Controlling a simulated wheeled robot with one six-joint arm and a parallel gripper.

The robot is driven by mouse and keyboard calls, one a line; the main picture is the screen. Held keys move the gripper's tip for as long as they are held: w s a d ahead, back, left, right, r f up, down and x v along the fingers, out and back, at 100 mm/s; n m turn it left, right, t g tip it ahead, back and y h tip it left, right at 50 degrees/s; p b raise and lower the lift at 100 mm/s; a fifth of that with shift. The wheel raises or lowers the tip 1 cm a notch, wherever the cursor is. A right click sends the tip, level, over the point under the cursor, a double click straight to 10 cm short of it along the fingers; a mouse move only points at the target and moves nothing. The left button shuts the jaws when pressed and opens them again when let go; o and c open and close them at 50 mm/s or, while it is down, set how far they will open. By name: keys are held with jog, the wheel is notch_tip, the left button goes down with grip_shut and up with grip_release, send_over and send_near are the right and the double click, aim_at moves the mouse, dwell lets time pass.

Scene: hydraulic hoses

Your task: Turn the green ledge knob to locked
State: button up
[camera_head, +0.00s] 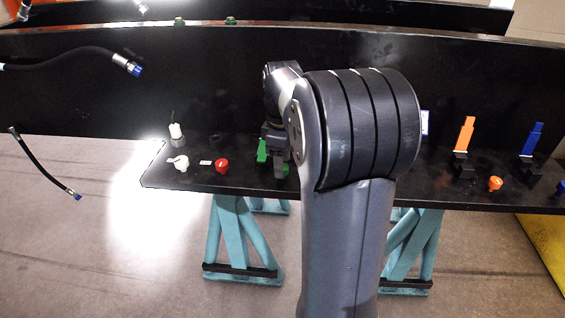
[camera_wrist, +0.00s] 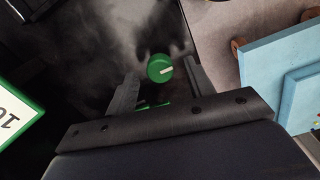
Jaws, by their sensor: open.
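The green knob (camera_wrist: 160,68) is round with a white pointer mark, on the black ledge (camera_head: 235,180). In the wrist view it shows ahead of and between the two fingers of my gripper (camera_wrist: 162,84), with a gap on each side. The mark points to the right and slightly up in that view. My gripper (camera_head: 275,163) is open and points down at the ledge in the head view, where it and my arm hide most of the knob. Part of a green-edged white label (camera_wrist: 18,122) with cut-off lettering shows at the left of the wrist view.
A red knob (camera_head: 222,165) and a white knob (camera_head: 181,163) are left of my gripper. An orange lever (camera_head: 466,134), an orange knob (camera_head: 495,183) and a blue lever (camera_head: 532,138) are to the right. Black hoses (camera_head: 70,57) hang at left. Teal stands (camera_head: 236,236) support the ledge.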

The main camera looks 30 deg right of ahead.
jog(key=shift+f, duration=0.55)
jog(key=c, duration=1)
